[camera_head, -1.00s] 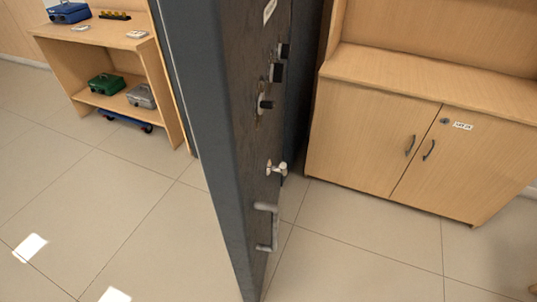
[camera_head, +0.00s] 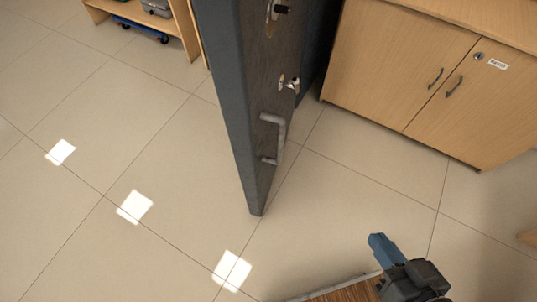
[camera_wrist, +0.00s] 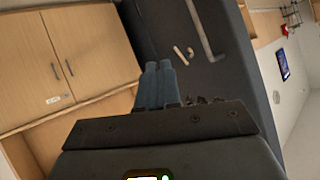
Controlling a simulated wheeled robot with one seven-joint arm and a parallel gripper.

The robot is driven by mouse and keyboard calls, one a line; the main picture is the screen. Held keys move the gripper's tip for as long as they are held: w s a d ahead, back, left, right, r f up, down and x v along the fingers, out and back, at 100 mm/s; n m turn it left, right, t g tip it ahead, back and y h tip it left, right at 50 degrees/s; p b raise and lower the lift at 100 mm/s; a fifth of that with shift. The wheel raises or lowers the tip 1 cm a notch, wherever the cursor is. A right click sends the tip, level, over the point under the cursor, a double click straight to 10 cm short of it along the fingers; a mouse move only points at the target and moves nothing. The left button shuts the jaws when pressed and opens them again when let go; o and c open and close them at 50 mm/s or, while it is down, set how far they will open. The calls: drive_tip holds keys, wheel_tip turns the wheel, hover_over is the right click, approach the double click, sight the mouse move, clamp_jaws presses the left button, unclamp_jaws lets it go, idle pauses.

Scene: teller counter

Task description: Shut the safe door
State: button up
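The safe door (camera_head: 232,110) stands open, seen nearly edge-on in the head view, with a dark face on its right side. A grey pull handle (camera_head: 278,135) and a small lever (camera_head: 290,84) are on that face. The door also fills the middle of the wrist view (camera_wrist: 165,30), with the handle (camera_wrist: 202,32) right of my fingers. My gripper (camera_head: 377,240) is to the right of and nearer than the door, apart from it in the head view. Its blue fingers (camera_wrist: 159,66) are together and empty. The safe's opening is not clearly visible.
A wooden cabinet (camera_head: 395,75) stands right of the door. A wooden edge (camera_head: 345,292) shows at the bottom. Tiled floor (camera_head: 70,210) is open at left.

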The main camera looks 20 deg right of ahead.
drive_tip(key=w+f+g, duration=0.1)
drive_tip(key=w+f, duration=0.1)
drive_tip(key=w+f+m+y, duration=0.1)
drive_tip(key=w+f, duration=0.1)
drive_tip(key=f, duration=0.1)
drive_tip(key=w+f+m+g+p, duration=0.1)
drive_tip(key=w+f, duration=0.1)
drive_tip(key=w, duration=0.1)
drive_tip(key=shift+a+f+g+y, duration=0.2)
drive_tip(key=shift+a+g+y, duration=0.1)
drive_tip(key=shift+y, duration=0.1)
clamp_jaws()
drive_tip(key=m+g+y+p, duration=0.1)
drive_tip(key=g+y+p, duration=0.1)
drive_tip(key=g+y, duration=0.3)
approach(257, 165)
wheel_tip(257, 165, down, 5)
drive_tip(key=a+t+y, duration=0.1)
drive_tip(key=shift+w+a+f, duration=0.15)
drive_tip(key=shift+w+a, duration=0.65)
drive_tip(key=shift+w, duration=0.05)
drive_tip(key=shift+a, duration=0.1)
